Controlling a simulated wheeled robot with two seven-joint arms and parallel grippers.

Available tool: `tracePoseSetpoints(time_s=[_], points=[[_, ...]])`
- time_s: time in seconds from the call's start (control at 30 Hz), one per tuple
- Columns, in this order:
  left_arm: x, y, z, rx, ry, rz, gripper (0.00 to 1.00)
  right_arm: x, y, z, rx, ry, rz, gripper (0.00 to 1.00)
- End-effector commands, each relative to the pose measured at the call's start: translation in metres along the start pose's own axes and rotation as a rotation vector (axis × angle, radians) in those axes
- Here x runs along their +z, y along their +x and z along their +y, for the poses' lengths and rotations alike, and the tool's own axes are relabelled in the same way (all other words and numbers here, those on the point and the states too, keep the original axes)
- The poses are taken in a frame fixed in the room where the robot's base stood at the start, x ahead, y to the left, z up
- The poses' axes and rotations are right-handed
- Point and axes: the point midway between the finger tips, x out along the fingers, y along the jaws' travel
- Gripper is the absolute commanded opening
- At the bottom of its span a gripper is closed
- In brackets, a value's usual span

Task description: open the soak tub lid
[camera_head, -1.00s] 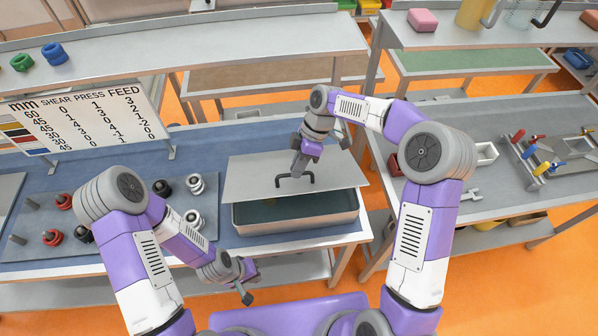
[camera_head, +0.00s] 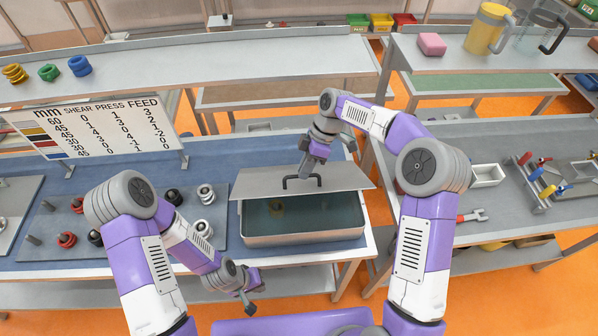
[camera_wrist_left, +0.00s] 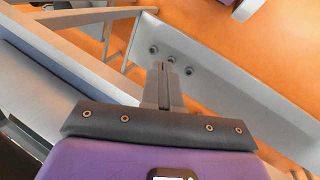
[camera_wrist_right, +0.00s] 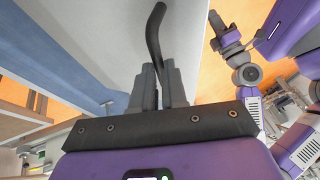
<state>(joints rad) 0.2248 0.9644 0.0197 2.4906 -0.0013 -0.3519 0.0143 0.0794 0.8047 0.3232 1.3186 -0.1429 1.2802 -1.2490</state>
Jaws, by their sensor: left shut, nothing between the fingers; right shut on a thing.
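The soak tub (camera_head: 300,239) is a grey rectangular tray with dark liquid inside, on the blue bench. Its flat grey lid (camera_head: 258,186) sits over the back part, tilted, and the front part of the tub is uncovered. My right gripper (camera_head: 304,175) is shut on the lid's black handle (camera_head: 317,182). The handle (camera_wrist_right: 154,35) also shows between the fingers in the right wrist view, with the pale lid (camera_wrist_right: 105,40) behind it. My left gripper (camera_head: 249,306) is shut and empty, in front of the bench and below the tub. The left wrist view shows its closed fingers (camera_wrist_left: 163,85).
A board with pegs and red, black and white parts (camera_head: 120,222) lies left of the tub. A lettered sign (camera_head: 90,128) stands behind it. A shelf (camera_head: 220,55) runs above the bench's back. The right bench holds a white box (camera_head: 488,174) and a tool rack (camera_head: 540,180).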

Motion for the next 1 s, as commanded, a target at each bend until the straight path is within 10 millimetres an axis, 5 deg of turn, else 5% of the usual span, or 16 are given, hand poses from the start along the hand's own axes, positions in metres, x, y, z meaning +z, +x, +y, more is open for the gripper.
tracePoseSetpoints(time_s=[0.27,0.47,0.73,0.87,1.0], points=[[0.011,0.008,-0.004,-0.003,-0.061,-0.068,0.0,0.005,0.002,0.007,0.02,0.006,-0.004,0.0],[0.06,0.031,-0.002,0.018,-0.325,-0.357,0.0,0.005,0.002,0.007,0.02,0.006,-0.004,0.0],[0.12,0.034,0.052,0.171,-0.767,-0.873,0.0,0.006,0.002,0.007,0.02,0.006,-0.004,0.0],[0.123,0.022,0.088,0.301,-0.958,-1.124,0.0,0.006,0.002,0.007,0.02,0.007,-0.004,0.0],[0.106,0.001,0.123,0.491,-1.136,-1.394,0.0,0.006,0.002,0.007,0.021,0.007,-0.004,0.0]])
